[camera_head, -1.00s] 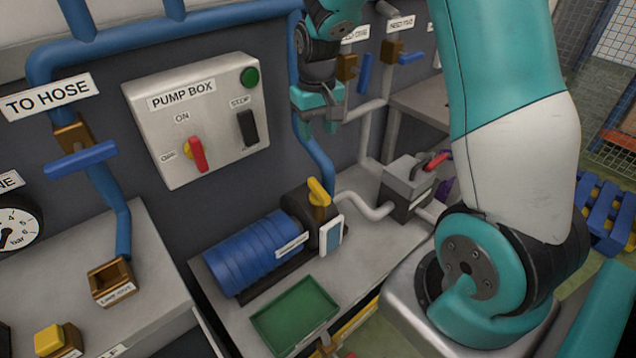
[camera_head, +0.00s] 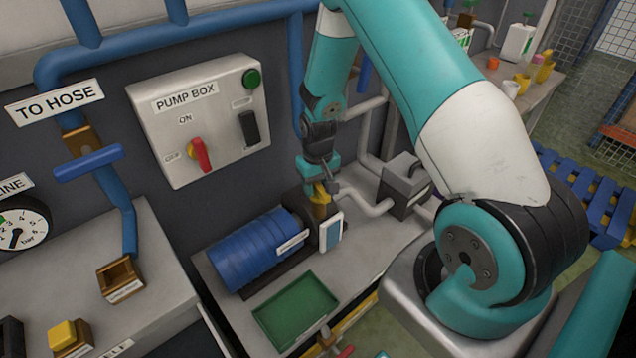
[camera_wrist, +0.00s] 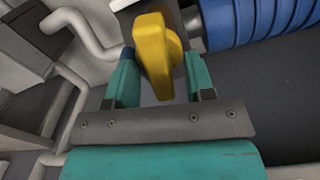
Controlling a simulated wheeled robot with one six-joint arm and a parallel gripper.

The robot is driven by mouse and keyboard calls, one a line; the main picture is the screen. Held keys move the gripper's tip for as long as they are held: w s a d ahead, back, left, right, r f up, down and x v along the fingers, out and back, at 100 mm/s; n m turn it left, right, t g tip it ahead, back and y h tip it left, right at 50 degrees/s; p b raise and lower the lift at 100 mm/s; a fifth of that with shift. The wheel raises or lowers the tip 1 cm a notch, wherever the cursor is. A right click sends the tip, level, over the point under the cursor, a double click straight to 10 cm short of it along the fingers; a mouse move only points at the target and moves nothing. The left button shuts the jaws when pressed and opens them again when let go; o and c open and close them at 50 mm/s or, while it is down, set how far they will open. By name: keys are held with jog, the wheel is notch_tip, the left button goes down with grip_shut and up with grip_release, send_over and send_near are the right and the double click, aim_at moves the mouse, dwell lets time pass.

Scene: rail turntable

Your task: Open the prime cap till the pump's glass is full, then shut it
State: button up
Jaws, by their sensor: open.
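The blue pump (camera_head: 262,246) lies on the grey bench below the pump box. Its yellow prime cap (camera_head: 319,203) sits on top of the pump's dark end and also shows in the wrist view (camera_wrist: 156,52). The pump's glass (camera_head: 331,231) is a pale-framed window with a blue-grey face on the pump's end; its level is too small to judge. My gripper (camera_head: 321,187) is right above the cap. In the wrist view my gripper (camera_wrist: 160,85) is open, with a teal finger on each side of the cap's yellow handle. I cannot tell whether either finger touches it.
The pump box (camera_head: 205,118) with a red-and-yellow switch is on the wall behind. A green tray (camera_head: 296,308) lies in front of the pump. Pale pipes and a grey box (camera_head: 405,185) stand close to the right of the cap.

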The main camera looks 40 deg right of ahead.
jog(key=shift+f, duration=0.1)
grip_shut()
jog(key=shift+m, duration=0.4)
jog(key=m+b, duration=0.1)
jog(key=m, duration=0.2)
jog(key=m+b, duration=0.1)
jog(key=m, duration=0.7)
jog(key=shift+d+b, duration=0.1)
jog(key=shift+b, duration=0.2)
jog(key=shift+s+m, duration=0.1)
jog(key=shift+m, duration=1.7)
